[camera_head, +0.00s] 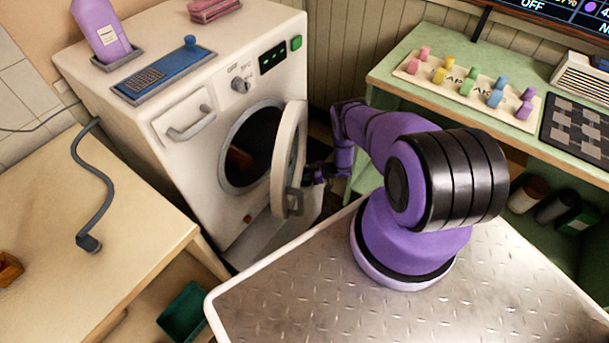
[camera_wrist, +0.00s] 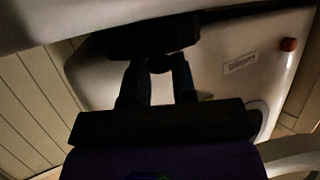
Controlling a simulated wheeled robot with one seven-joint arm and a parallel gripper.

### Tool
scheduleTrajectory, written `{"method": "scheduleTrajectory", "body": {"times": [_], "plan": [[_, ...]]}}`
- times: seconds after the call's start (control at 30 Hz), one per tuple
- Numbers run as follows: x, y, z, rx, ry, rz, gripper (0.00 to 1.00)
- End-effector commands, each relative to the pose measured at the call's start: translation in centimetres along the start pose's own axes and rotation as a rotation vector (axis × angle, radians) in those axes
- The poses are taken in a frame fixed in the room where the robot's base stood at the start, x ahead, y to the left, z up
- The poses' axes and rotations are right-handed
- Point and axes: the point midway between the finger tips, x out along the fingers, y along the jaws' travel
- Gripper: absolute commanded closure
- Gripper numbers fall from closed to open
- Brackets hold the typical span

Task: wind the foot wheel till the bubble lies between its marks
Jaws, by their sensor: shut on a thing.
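My gripper (camera_head: 314,175) is low at the right front of the white washing machine (camera_head: 190,130), partly hidden by the open round door (camera_head: 290,160). In the wrist view my gripper's two dark fingers (camera_wrist: 158,75) reach up to a dark, rounded part (camera_wrist: 148,38) under the machine's edge. This part appears to be the foot wheel, and the fingers are shut on it. Deep shadow hides the exact contact. The foot wheel is hidden in the head view. I cannot make out a bubble or its marks in either view.
The open door stands close to my forearm. A green bench (camera_head: 400,82) with coloured pegs stands on the right. A wooden table (camera_head: 60,240) with a grey hose (camera_head: 97,180) is on the left. A purple bottle (camera_head: 100,30) and a blue panel (camera_head: 165,72) are on the machine.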

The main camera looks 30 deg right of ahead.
Motion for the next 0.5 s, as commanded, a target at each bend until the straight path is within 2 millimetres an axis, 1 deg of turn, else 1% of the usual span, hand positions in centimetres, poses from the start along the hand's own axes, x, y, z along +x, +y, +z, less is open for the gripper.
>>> {"method": "scheduleTrajectory", "body": {"times": [0.03, 0.07, 0.1, 0.13, 0.4, 0.5], "plan": [[-0.06, 0.13, -0.05, -0.001, 0.000, 0.002, 0.72], [-0.06, 0.14, -0.05, -0.001, 0.000, 0.002, 0.66], [-0.06, 0.14, -0.05, -0.001, 0.000, 0.002, 0.56], [-0.06, 0.13, -0.05, -0.001, 0.001, 0.002, 0.52], [-0.09, 0.07, -0.03, 0.000, 0.000, 0.002, 0.52], [-0.62, 0.11, -0.02, 0.000, 0.000, 0.002, 0.52]]}}
